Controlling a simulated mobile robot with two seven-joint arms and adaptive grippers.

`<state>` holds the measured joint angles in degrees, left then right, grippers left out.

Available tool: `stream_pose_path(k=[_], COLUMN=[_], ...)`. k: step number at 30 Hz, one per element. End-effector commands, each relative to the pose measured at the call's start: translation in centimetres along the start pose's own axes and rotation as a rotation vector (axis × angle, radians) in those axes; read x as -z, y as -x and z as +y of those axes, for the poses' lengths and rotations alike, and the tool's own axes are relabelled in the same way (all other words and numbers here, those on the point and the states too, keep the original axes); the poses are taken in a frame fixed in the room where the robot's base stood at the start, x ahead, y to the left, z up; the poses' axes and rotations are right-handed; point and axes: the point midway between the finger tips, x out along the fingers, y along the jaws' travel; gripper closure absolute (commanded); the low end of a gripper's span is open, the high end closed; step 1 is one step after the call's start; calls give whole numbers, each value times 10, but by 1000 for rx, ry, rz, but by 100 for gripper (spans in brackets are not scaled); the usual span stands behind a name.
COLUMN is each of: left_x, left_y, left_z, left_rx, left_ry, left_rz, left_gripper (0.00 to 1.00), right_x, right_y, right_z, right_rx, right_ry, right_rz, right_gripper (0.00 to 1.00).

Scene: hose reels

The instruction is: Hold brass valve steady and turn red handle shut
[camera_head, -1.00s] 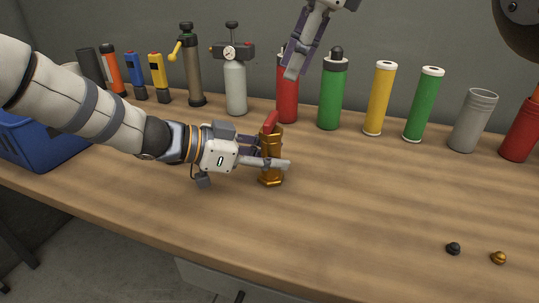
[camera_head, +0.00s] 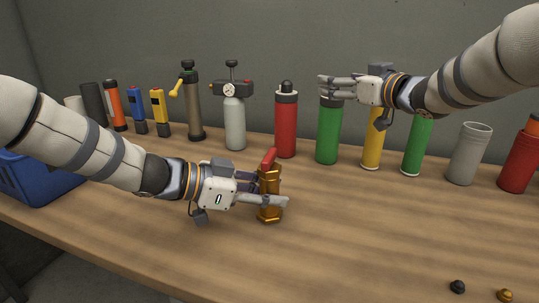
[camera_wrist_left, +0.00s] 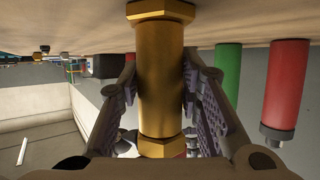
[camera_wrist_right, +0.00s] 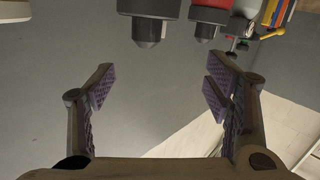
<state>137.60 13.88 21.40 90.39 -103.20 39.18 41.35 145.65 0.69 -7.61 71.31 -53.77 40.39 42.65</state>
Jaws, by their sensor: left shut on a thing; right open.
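The brass valve (camera_head: 268,212) stands upright on the wooden table, left of the middle in the head view. Its red handle (camera_head: 268,158) is at the top and slants up to the right. My left gripper (camera_head: 272,192) is shut around the valve's body from the left. In the left wrist view the brass body (camera_wrist_left: 160,80) sits between both finger pads. My right gripper (camera_head: 322,89) is open, raised in front of the back row and above and to the right of the valve. In the right wrist view nothing is between its fingers (camera_wrist_right: 157,95).
Several cylinders line the back, including a red one (camera_head: 286,130), a green one (camera_head: 327,140) and a grey cup (camera_head: 469,155). A blue bin (camera_head: 35,180) stands at the left. Two small knobs, black (camera_head: 457,286) and brass (camera_head: 505,295), lie at front right. The middle right of the table is clear.

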Motion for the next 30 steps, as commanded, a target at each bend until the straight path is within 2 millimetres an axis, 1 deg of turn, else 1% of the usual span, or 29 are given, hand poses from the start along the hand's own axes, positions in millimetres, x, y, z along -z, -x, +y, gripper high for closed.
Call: stream_pose_path(k=[1, 2, 3, 5, 6, 9, 12, 13, 15, 17, 24, 27, 30], left_x=[-1, -1, -1, -1, -1, -1, -1, -1, -1, -1, -1, -1, -1], left_y=[0, 0, 0, 0, 0, 0, 0, 0, 0, 0, 0, 0, 0], left_z=[0, 0, 0, 0, 0, 0, 0, 0, 0, 0, 0, 0, 0], left_rx=[0, 0, 0, 0, 0, 0, -1, -1, -1, -1, -1, -1, -1], left_ry=[1, 1, 1, 1, 1, 1, 1, 2, 2, 2, 2, 2, 2], left_rz=[-1, -1, -1, -1, -1, -1, -1, -1, -1, -1, -1, -1, -1], left_gripper=[100, 100, 100, 100, 100, 100, 100, 100, 100, 100, 100, 100, 100], right_x=[-24, -36, -50, -69, -78, -90, -94, -94, -93, -91, -82, -80, -77], right_y=[12, 22, 38, 65, 83, 124, 149, 153, 155, 150, 109, 95, 85], right_z=[-21, -37, -57, -84, -100, -129, -143, -146, -152, -160, -205, -220, -230], right_rx=[121, 204, 311, 459, 547, 714, 807, 822, 842, 847, 846, 844, 843], right_ry=[44, 63, 75, 66, 51, -5, -48, -56, -66, -67, -64, -65, -65], right_rz=[3, 11, 23, 42, 57, 94, 121, 125, 132, 134, 134, 134, 134], right_gripper=[28, 28, 28, 28, 28, 28, 28, 28, 28, 28, 28, 28, 28])
